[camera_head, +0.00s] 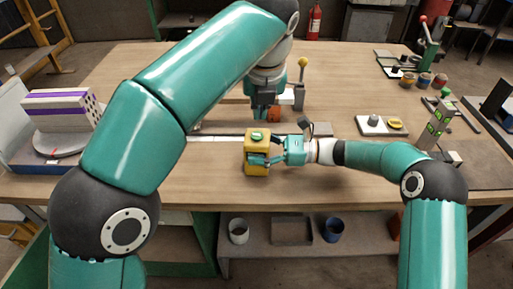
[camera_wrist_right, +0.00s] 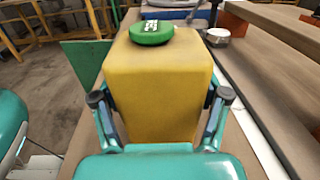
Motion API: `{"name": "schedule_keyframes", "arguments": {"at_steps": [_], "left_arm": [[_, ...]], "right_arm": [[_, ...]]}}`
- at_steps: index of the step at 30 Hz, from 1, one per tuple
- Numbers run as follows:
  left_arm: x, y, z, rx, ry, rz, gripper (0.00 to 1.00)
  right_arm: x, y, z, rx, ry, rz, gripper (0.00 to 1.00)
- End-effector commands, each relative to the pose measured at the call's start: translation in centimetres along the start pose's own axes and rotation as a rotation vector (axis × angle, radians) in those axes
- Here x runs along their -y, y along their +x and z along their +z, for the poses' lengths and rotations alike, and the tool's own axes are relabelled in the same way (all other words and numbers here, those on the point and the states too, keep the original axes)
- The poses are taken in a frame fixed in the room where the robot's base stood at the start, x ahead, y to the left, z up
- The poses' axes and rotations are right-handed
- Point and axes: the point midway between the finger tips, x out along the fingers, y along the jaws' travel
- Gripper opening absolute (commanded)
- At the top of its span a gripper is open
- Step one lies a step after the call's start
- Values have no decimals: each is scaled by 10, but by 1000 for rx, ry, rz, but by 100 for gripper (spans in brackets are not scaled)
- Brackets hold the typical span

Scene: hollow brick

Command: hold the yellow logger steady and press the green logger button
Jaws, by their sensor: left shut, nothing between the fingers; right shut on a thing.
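The yellow logger (camera_head: 251,151) stands upright on the wooden table near its front edge. Its round green button (camera_head: 258,136) is on its top face. My right gripper (camera_head: 277,159) is shut on the logger from the right. In the right wrist view the logger (camera_wrist_right: 158,85) fills the space between my right fingers (camera_wrist_right: 160,100), one on each side, and the green button (camera_wrist_right: 152,32) is uncovered. My left gripper (camera_head: 263,102) is shut and empty, pointing down behind the logger, apart from the button.
An orange object (camera_head: 274,115) and a yellow-topped lever (camera_head: 302,66) are close to my left gripper. A white plate with a yellow ring (camera_head: 395,123) lies to the right. A purple-striped box (camera_head: 60,105) stands at the left. The front right table is partly clear.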

Motion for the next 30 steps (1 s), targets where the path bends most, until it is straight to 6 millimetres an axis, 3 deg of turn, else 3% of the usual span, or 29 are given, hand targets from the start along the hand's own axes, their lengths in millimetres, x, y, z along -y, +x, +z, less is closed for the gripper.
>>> {"name": "schedule_keyframes", "arguments": {"at_steps": [17,25,30], "left_arm": [[1,0,1,6,-22,-5,0],[32,15,27,148,-199,-136,0],[40,18,38,249,-335,-285,0]], "right_arm": [[0,0,0,0,0,0,26],[0,0,0,0,0,0,26],[0,0,0,0,0,0,26]]}}
